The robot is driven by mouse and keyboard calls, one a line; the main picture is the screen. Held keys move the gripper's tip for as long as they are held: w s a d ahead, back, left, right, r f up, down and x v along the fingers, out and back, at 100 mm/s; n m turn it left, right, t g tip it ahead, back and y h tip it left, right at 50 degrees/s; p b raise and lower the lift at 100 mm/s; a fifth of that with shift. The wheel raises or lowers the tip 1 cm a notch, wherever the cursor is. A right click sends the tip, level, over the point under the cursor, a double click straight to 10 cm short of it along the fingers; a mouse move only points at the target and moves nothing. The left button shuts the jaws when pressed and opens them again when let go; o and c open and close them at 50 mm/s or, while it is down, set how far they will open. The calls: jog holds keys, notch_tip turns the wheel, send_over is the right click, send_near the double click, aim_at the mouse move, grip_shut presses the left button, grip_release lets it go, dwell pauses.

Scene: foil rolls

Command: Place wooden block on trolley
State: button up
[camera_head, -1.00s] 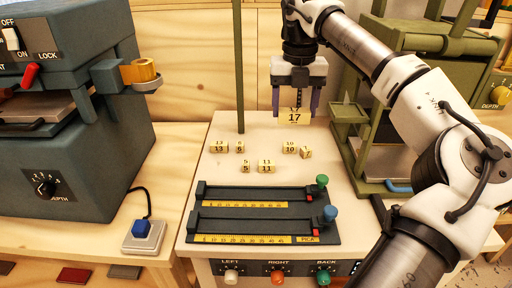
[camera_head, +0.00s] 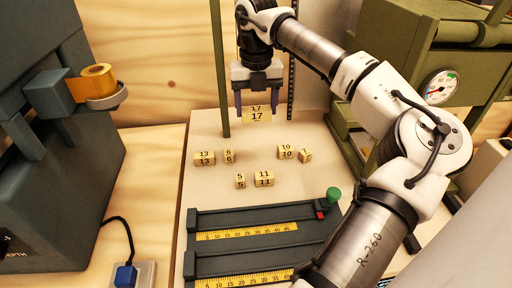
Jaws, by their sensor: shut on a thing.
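My gripper (camera_head: 258,106) is shut on a wooden block marked 17 (camera_head: 257,115). It holds the block above the far part of the pale table (camera_head: 205,128), apart from the other blocks. The block's numbered face points at the camera. Several smaller wooden blocks sit on the table in front of it: 13 (camera_head: 204,158), 6 (camera_head: 229,156), 5 (camera_head: 240,181), 11 (camera_head: 264,179), 10 (camera_head: 286,152) and one at the right (camera_head: 305,156) with an unclear number. I cannot make out a trolley for certain.
A dark slider panel with yellow scales (camera_head: 247,231) and a green knob (camera_head: 334,194) fills the table's near part. A green post (camera_head: 219,70) stands left of my gripper. A green machine with a gauge (camera_head: 439,86) stands right; a dark machine (camera_head: 62,150) stands left.

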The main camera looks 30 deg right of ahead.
aim_at(256, 157)
notch_tip(256, 157, down, 13)
jog(key=shift+w+f+p, duration=0.1)
jog(key=shift+p, duration=0.55)
jog(key=shift+f, duration=0.2)
jog(key=o, duration=1)
jog(key=shift+r, duration=0.15)
notch_tip(256, 157, up, 12)
jog(key=shift+r+b, duration=0.1)
jog(key=shift+b, duration=0.55)
